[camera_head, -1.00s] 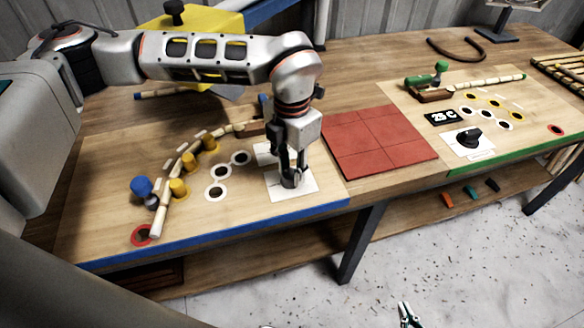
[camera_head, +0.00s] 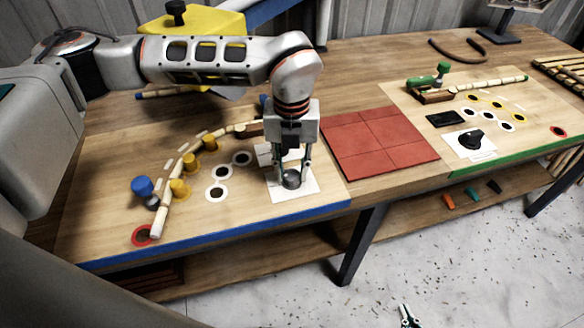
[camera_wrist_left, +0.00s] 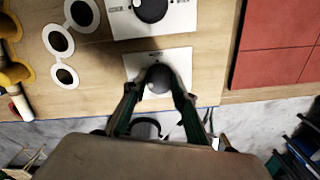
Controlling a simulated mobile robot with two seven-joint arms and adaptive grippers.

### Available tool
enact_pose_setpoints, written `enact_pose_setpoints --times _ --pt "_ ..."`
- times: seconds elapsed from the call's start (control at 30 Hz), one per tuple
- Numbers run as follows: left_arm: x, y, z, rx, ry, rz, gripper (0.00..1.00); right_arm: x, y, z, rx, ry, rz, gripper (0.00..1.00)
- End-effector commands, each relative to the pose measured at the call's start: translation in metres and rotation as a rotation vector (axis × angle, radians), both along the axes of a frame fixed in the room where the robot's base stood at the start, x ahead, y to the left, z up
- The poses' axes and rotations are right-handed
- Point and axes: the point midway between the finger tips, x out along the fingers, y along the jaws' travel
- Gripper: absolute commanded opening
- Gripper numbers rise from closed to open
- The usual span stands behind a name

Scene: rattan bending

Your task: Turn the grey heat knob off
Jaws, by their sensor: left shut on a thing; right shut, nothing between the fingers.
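The grey heat knob (camera_wrist_left: 158,79) stands on a white card (camera_head: 289,195) near the blue front edge of the left board. It also shows in the head view (camera_head: 292,181), low between the fingers. My left gripper (camera_head: 291,177) points down over this card, shut on the knob with one finger on each side. In the left wrist view its two dark green fingers flank the knob. The knob's pointer and the card's small print are not readable. My right gripper (camera_head: 408,317) shows only as small tips at the bottom edge, shut and empty, away from the bench.
A second card (camera_wrist_left: 185,18) with a round dial lies just behind. Left are a curved rattan pole (camera_head: 165,208) and yellow pegs (camera_head: 181,188). A red tiled mat (camera_head: 378,142) lies right; beyond it are a black knob (camera_head: 471,139) and a dark display (camera_head: 447,119).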

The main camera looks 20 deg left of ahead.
Motion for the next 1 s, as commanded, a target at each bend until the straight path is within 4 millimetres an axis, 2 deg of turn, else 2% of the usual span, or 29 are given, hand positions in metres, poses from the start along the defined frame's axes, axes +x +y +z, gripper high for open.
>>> enact_pose_setpoints --times 0.23,0.7,0.73,0.77,1.0 --pt "0.0011 0.0004 0.0016 -0.001 -0.003 0.064 0.05 -0.0001 0.0000 -0.0001 0.000 0.000 0.000 0.00" --pt "0.0014 0.0004 0.0018 -0.001 -0.004 0.076 0.05 0.0000 0.0000 -0.0002 0.000 0.000 0.000 0.00" --pt "0.0014 0.0004 0.0019 -0.001 -0.004 0.076 0.34 0.0000 0.0000 -0.0002 0.000 0.000 0.000 0.00" --pt "0.0013 0.0004 0.0018 -0.001 -0.004 0.076 0.42 0.0000 0.0000 -0.0002 0.000 0.001 0.000 0.00" --pt "0.0006 0.0003 0.0008 0.000 -0.002 0.074 0.43 -0.0001 -0.0001 -0.0004 0.000 0.001 0.000 0.00"
